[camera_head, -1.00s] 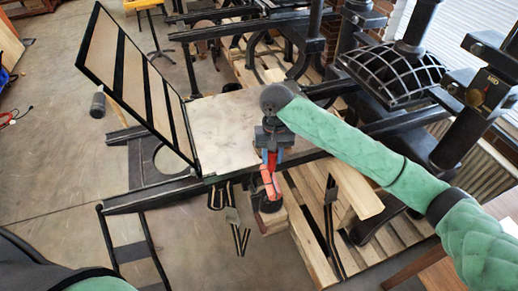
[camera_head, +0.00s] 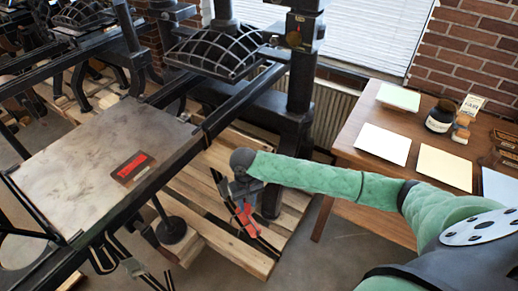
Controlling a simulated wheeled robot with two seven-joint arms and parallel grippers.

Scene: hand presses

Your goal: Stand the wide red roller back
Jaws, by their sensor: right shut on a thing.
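My right gripper (camera_head: 243,200) hangs at the end of the green-sleeved arm, in the middle of the view. It is shut on a red roller (camera_head: 249,219), which shows just below the jaws and hangs tilted. The roller's far parts blend with the dark shapes behind it, so its full width cannot be told. The roller is in front of the wooden pallet under the press, to the right of the press bed (camera_head: 80,165).
A dark-framed red block (camera_head: 131,166) lies on the press bed. A dark press column (camera_head: 301,75) stands behind my arm. Open floor shows between pallet and table.

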